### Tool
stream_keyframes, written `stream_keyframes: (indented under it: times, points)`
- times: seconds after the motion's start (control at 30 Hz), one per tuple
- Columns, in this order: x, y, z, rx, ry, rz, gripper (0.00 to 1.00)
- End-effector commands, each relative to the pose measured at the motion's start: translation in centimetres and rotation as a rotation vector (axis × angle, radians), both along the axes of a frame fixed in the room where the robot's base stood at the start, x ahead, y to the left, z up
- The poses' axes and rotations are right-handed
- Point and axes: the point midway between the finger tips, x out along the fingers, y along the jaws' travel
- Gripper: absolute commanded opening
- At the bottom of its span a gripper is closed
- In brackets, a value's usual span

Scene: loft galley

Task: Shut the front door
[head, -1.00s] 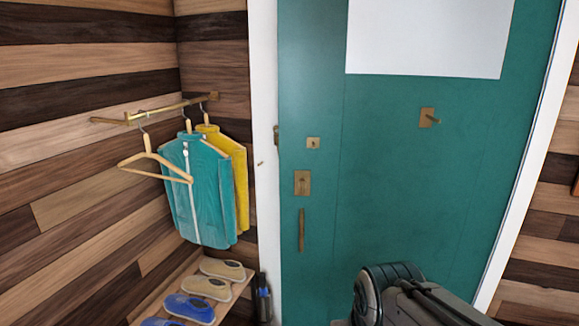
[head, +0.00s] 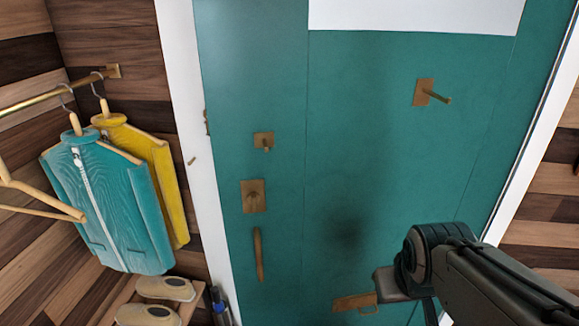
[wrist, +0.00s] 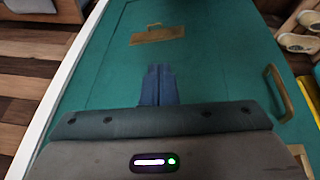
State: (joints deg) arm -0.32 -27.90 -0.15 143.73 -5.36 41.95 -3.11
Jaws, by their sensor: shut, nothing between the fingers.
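The teal front door (head: 380,150) fills most of the head view, inside a white frame (head: 188,130). I see no clear gap at its left edge, and I cannot tell if it is fully shut. A brass pull handle (head: 259,255) and a lock plate (head: 253,196) sit near that edge. The handle also shows at the right of the wrist view (wrist: 280,95). My gripper (wrist: 157,70) is shut and empty, its fingers in front of the door's teal face. I cannot tell if they touch it. In the head view my arm hides the fingers.
A brass letter plate (head: 355,302) is low on the door, and a brass hook (head: 430,92) is higher up. At left, jackets (head: 110,200) hang from a rail above a shoe shelf (head: 123,300). Plank walls flank the frame.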

Motion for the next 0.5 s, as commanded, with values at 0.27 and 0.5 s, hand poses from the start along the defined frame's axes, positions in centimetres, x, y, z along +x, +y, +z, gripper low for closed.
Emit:
stream_keyframes:
  times: [0.27, 0.5]
  points:
    - [9.3, -1.7, 2.8, -0.326, -0.393, 0.399, 0.0]
    - [14.3, 2.4, 6.3, -0.57, -0.743, 0.84, 0.0]
